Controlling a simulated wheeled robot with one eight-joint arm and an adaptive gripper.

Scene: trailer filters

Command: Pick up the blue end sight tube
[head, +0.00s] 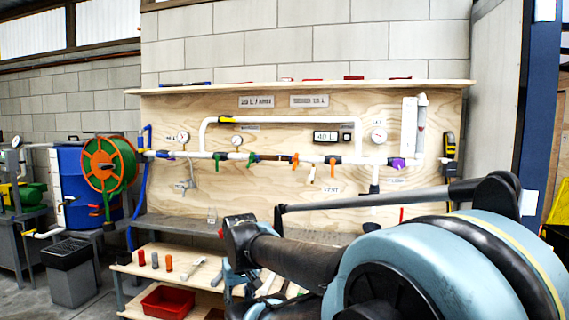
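I cannot pick out a blue end sight tube with certainty. A thin blue and dark piece (199,83) lies on the top ledge of the plywood panel, towards its left end; it is too small to tell what it is. My arm fills the lower right and hides part of the shelf. I cannot make out my gripper's fingers.
The plywood panel (290,185) carries white pipes, coloured valves, gauges and a digital display (326,137). A red bin (167,302) sits low on the bench. A blue drum (80,185), an orange hose reel (107,164) and a grey bin (71,275) stand left. Some floor shows at lower left.

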